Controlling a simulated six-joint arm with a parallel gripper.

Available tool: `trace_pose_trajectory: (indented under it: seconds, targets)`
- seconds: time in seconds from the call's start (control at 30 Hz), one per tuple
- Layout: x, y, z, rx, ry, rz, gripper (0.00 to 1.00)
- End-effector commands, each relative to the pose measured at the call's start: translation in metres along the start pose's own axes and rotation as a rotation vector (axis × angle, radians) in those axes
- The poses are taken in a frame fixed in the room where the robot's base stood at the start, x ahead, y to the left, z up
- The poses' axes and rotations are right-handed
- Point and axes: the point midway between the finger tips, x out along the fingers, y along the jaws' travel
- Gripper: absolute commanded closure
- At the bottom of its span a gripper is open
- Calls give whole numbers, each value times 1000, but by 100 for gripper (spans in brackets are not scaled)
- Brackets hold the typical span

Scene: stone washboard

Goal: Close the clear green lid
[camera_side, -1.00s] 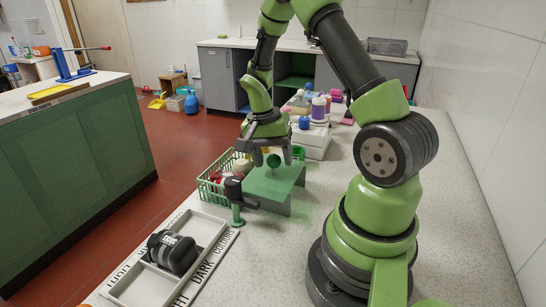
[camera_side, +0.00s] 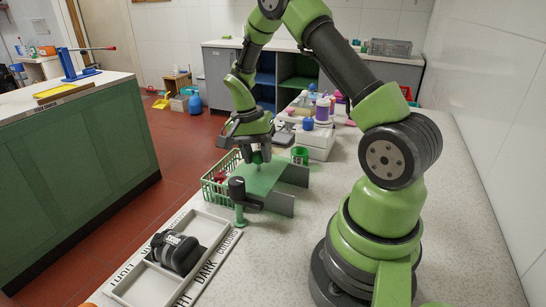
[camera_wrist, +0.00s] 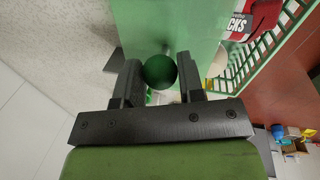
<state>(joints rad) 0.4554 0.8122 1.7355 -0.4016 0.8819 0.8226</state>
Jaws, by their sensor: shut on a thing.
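The green panel (camera_side: 262,178), which looks like the clear green lid, lies roughly level with grey side pieces under its right end. It also shows in the wrist view (camera_wrist: 165,25). A dark green ball knob (camera_wrist: 160,71) sits between the fingers of my gripper (camera_wrist: 161,84). In the side view, my gripper (camera_side: 256,160) points down over the panel's far part, closed on the knob (camera_side: 257,157). The fingers partly hide the knob there. I cannot tell how the panel joins its supports.
A green basket (camera_side: 215,191) with items stands left of the panel. A black-topped green post (camera_side: 237,190) stands at its near corner. A green cup (camera_side: 299,155) is behind it. A grey tray (camera_side: 207,231) holds a dark object (camera_side: 176,252).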

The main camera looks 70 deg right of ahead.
Motion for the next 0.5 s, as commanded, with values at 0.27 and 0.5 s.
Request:
trace_pose_trajectory:
  seconds: [0.27,0.5]
  targets:
    - [-8,-45,-10,-4,6,-2,100]
    - [-12,-62,-14,-4,6,-4,100]
